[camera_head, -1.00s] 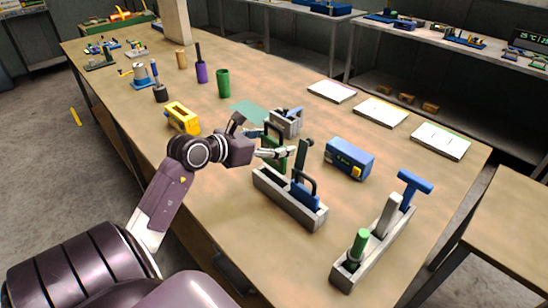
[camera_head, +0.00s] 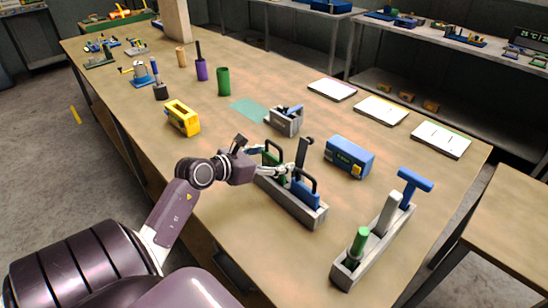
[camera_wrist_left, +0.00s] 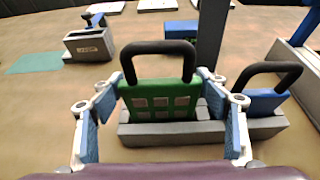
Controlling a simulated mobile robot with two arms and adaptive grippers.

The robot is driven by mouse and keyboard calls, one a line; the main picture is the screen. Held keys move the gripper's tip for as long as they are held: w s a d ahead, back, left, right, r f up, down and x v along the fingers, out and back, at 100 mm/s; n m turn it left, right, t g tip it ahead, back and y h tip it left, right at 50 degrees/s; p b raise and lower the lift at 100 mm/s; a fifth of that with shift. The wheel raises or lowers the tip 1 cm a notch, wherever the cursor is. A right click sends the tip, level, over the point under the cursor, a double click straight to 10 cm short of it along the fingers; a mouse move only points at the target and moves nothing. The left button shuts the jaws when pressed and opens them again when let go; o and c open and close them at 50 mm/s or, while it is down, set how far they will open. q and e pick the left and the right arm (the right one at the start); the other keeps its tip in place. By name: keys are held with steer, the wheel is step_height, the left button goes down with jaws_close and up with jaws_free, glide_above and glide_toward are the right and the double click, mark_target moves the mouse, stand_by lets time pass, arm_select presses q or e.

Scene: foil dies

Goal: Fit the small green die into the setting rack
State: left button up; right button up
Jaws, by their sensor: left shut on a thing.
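The small green die (camera_head: 271,157) has a black loop handle and, in the left wrist view (camera_wrist_left: 158,100), a face with small square windows. My left gripper (camera_head: 285,170) is shut on it, with a finger at each side. The die stands upright at the left end of the grey setting rack (camera_head: 297,207). In the left wrist view its lower edge meets the rack's front wall (camera_wrist_left: 172,134), which hides how deep it sits. The rack also holds a tall dark piece (camera_head: 302,152) and a blue die (camera_head: 305,196) with a black handle. My right gripper is out of view.
A grey block holder (camera_head: 286,122) stands behind the rack and a blue box (camera_head: 349,157) to its right. A second grey rack (camera_head: 374,245) with green, grey and blue tools is at the front right. A yellow block (camera_head: 182,118) stands at the left. The table between is clear.

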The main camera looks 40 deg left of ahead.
arm_select(q)
steer(key=shift+f, duration=0.3)
steer(key=o, duration=1.6)
steer(key=shift+r, duration=0.5)
steer(key=b+v, duration=0.1)
steer(key=v, duration=1.1)
steer(key=shift+s+r+b, duration=0.1)
steer(key=shift+b, duration=0.25)
